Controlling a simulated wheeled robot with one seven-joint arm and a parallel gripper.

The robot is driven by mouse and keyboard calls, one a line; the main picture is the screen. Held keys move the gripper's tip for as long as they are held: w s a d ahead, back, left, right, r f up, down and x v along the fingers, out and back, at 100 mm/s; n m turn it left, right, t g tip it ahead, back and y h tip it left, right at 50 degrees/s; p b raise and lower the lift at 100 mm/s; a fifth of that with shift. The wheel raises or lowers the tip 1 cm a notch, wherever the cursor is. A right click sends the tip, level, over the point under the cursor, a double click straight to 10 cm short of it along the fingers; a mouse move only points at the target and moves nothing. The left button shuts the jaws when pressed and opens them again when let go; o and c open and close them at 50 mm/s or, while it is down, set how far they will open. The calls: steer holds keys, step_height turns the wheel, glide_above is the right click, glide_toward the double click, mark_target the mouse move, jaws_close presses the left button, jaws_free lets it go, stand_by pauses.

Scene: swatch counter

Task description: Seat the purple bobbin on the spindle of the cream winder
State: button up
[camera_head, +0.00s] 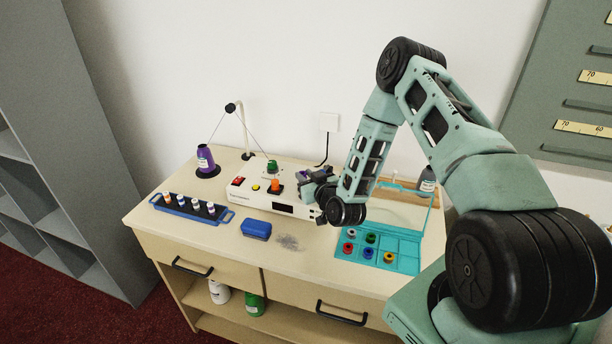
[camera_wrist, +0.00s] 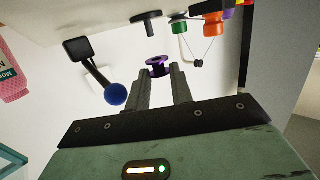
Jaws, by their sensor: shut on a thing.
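The purple bobbin (camera_wrist: 159,66) sits between the fingertips of my gripper (camera_wrist: 158,78) in the wrist view. My gripper is shut on it and holds it apart from other things. The cream winder (camera_head: 260,203) stands on the counter in the head view, with red and yellow buttons and a dark display. My gripper (camera_head: 315,180) is over the winder's right part. A dark disc with a short stem (camera_wrist: 146,20), which looks like the spindle, shows in the wrist view, apart from the bobbin. My gripper hides that area in the head view.
A dark arm with a blue ball (camera_wrist: 115,94) is close beside the fingers. Green (camera_head: 272,167) and orange (camera_head: 276,187) spools stand at the winder. A purple thread cone (camera_head: 206,160), blue rack (camera_head: 192,208), blue box (camera_head: 257,230) and open teal case (camera_head: 403,264) surround it.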

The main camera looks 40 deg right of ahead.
steer(key=shift+f+b, duration=1.35)
steer(key=shift+f, duration=0.6)
steer(key=o, duration=1)
steer(key=shift+v, duration=8.7)
steer(key=shift+d+f, duration=0.1)
